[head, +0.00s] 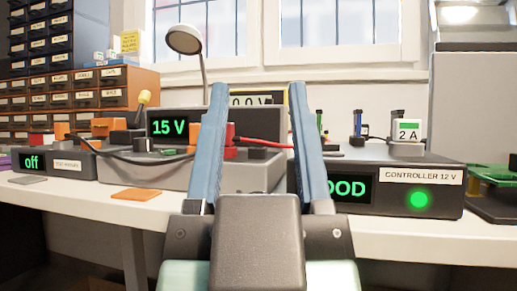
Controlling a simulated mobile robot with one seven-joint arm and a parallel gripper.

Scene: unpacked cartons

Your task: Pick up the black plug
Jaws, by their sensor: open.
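My gripper (257,90) is in the foreground with its two blue fingers upright and wide apart. It is open, with nothing between the fingers. Several small black pieces could be the black plug, and I cannot tell which one is. One black block (125,139) sits on the left part of the "15 V" unit (225,174), behind a black cable. Another dark flat piece (263,143) lies on that unit's right part and shows between my fingers, beyond them. My fingers hide parts of the units behind.
The "off" box (65,164) stands at the left, the "CONTROLLER 12 V" box (395,186) at the right. An orange pad (136,194) lies on the white bench (90,200). A lamp (185,40) rises behind. A green board (490,173) is at far right.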

